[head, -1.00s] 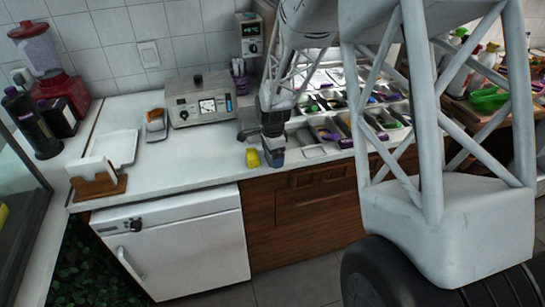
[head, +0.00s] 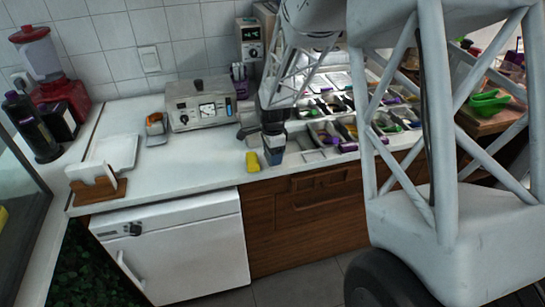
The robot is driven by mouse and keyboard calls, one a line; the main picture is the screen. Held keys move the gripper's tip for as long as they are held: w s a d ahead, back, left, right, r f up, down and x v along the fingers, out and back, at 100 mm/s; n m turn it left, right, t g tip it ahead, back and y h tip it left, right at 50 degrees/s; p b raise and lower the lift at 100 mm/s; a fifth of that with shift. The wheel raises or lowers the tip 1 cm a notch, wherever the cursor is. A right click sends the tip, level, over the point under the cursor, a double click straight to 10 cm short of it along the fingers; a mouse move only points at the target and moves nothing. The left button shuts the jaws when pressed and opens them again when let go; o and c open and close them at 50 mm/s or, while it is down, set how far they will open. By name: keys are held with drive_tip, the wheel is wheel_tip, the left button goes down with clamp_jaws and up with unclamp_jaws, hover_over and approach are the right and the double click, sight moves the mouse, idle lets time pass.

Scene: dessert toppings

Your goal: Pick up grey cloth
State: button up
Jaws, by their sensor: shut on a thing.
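My gripper (head: 273,143) points down at the front edge of the white counter, left of the topping trays. It is shut on a small blue-grey bundle (head: 274,157), which looks like the grey cloth. The bundle is small and partly covered by the fingers, so its folds cannot be made out. I cannot tell whether it touches the counter.
A yellow item (head: 252,162) lies just left of my gripper. Topping trays (head: 322,157) with several scoops stand to the right. A metal appliance (head: 200,103) and an orange-grey dispenser (head: 156,128) stand behind left.

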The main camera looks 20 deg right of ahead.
drive_tip(key=shift+r, duration=0.8)
drive_tip(key=s+r, duration=0.1)
drive_tip(key=s, duration=1.5)
drive_tip(key=shift+a, duration=0.35)
drive_tip(key=o, duration=0.4)
drive_tip(key=c, duration=0.3)
drive_tip(key=shift+w, duration=0.1)
